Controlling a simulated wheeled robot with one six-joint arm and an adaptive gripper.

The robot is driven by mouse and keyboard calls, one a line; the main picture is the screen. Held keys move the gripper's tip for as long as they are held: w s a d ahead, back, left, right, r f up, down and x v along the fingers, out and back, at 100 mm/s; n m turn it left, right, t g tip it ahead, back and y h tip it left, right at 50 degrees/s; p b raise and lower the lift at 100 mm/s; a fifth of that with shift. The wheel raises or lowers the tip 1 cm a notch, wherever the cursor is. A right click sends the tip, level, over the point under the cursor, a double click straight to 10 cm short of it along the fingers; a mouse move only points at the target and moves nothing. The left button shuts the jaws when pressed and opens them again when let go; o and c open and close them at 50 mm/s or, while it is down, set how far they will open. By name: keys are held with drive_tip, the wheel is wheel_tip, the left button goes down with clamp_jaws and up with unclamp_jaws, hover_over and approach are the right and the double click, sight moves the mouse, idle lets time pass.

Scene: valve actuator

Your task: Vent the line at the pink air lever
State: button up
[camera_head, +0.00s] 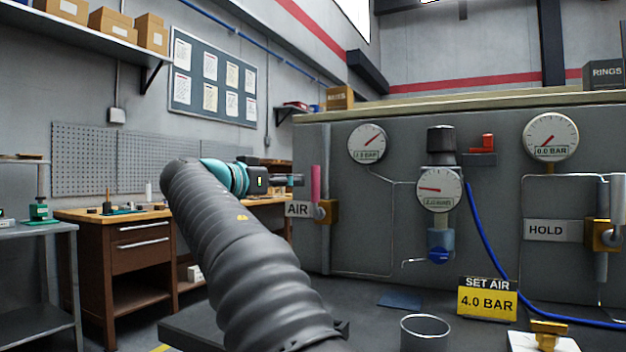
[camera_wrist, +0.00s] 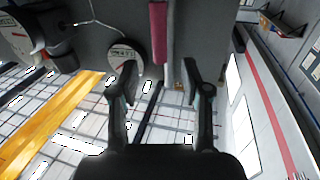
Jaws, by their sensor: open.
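The pink air lever (camera_head: 315,184) stands upright on the left of the grey panel, above a brass valve body (camera_head: 327,211) and beside the AIR label (camera_head: 297,209). My gripper (camera_head: 296,181) is just left of the lever in the head view; its fingers are small and partly hard to see there. In the wrist view my gripper (camera_wrist: 160,74) is open and empty, its two fingers spread apart. The pink lever (camera_wrist: 158,34) shows beyond the fingertips, lined up with the gap between them. Contact with the lever cannot be seen.
The panel carries a left gauge (camera_head: 367,144), a regulator gauge (camera_head: 440,190) and a right gauge (camera_head: 550,137) marked 0.0 BAR. A blue hose (camera_head: 483,235) hangs to the right. A SET AIR 4.0 BAR sign (camera_head: 487,299) and a cup (camera_head: 426,331) stand in front.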

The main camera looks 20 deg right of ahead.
sight(312, 180)
drive_tip(key=p+x, duration=0.1)
drive_tip(key=x, duration=0.8)
drive_tip(key=shift+d, duration=0.1)
clamp_jaws()
